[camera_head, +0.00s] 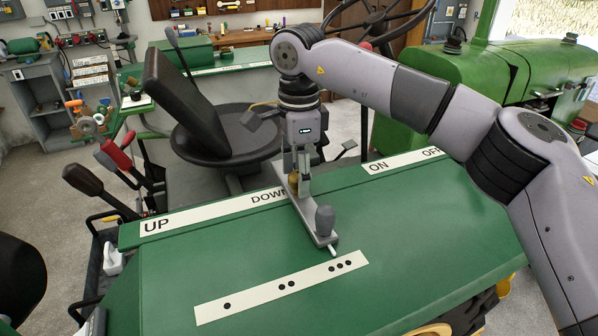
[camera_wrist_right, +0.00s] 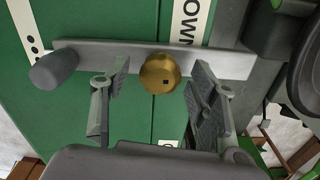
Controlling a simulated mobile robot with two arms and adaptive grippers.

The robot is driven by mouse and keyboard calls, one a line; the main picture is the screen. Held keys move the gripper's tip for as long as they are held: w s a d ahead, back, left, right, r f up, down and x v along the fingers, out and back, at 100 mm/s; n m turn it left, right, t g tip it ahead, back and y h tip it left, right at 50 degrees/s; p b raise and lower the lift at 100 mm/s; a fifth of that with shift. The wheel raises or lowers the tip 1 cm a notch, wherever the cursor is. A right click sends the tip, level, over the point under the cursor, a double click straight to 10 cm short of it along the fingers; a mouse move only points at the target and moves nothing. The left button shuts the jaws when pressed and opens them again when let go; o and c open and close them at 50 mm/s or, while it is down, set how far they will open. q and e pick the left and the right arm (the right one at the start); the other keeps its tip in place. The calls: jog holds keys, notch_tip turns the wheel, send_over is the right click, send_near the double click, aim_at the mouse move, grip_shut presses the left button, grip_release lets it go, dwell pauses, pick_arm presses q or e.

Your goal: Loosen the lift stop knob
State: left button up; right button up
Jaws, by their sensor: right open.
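The brass lift stop knob (camera_wrist_right: 160,73) sits on a flat grey lever bar (camera_wrist_right: 222,62) in the right wrist view. In the head view only a little of the knob (camera_head: 294,181) shows beside my right gripper (camera_head: 300,178), which hides the rest. My right gripper is open, and in the right wrist view its two fingers (camera_wrist_right: 157,88) stand on either side of the knob with gaps visible. The bar ends in a grey rounded handle (camera_head: 325,220) over the green fender (camera_head: 200,255). My left gripper is not in view.
The fender carries a white UP/DOWN label strip (camera_head: 180,221), an ON/OFF strip (camera_head: 400,160) and a dotted strip (camera_head: 250,301). A black seat (camera_head: 225,135) and steering wheel (camera_head: 378,20) stand behind. Black- and red-handled levers (camera_head: 113,154) rise at the left.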

notch_tip(320, 180, up, 12)
dwell(0.6)
